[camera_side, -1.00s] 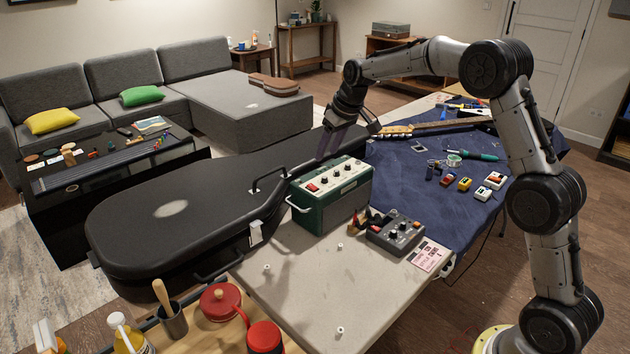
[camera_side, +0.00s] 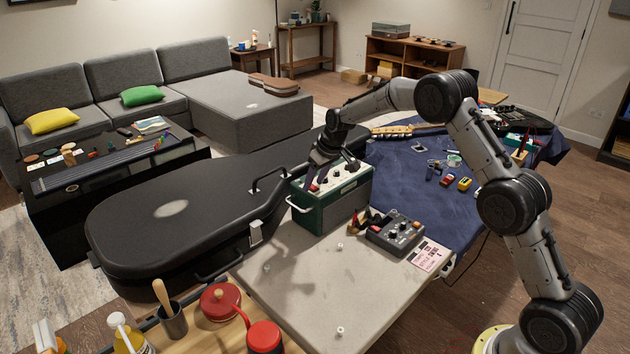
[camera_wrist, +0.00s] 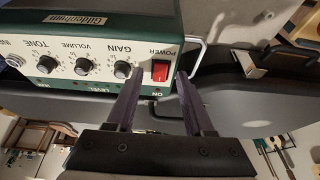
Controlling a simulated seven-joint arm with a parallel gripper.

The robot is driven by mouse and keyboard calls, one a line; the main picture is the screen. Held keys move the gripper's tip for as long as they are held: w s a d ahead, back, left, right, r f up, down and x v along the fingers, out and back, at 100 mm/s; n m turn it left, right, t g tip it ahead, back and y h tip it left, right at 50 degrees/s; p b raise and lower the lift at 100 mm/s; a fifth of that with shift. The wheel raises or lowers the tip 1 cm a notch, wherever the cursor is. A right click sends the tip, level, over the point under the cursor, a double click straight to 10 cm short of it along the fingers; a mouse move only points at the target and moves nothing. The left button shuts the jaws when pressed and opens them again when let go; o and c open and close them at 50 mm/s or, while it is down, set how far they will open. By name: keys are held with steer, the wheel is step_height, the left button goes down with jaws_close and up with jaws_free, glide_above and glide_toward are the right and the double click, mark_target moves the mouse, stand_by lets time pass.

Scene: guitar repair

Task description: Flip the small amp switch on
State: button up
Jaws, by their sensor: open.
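The small amp (camera_side: 330,212) is a green box with a cream control panel, standing on the pale bench top. Its red power switch (camera_wrist: 160,71) shows in the wrist view beside the labels POWER and ON. Which way the rocker is tilted is too small to tell. My gripper (camera_side: 320,180) is over the switch end of the panel in the side view, largely hiding the switch there. In the wrist view my gripper (camera_wrist: 160,78) is open and empty, its dark fingertips on either side of the switch. Whether they touch the panel cannot be told.
A black guitar case (camera_side: 170,215) lies left of the amp. The amp's metal handle (camera_side: 298,205) sticks out at its left end. A grey pedal box (camera_side: 395,232) stands to the right. A blue cloth (camera_side: 410,190) with small pedals lies behind. The front bench top is mostly clear.

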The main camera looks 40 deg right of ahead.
jaws_close()
stand_by(0.3)
steer(key=shift+w+g, duration=0.4)
steer(key=shift+g, duration=0.6)
steer(key=shift+w+r+g, duration=0.1)
steer(key=shift+w+g, duration=0.1)
steer(key=shift+g, duration=0.6)
jaws_free()
steer(key=shift+s, duration=0.1)
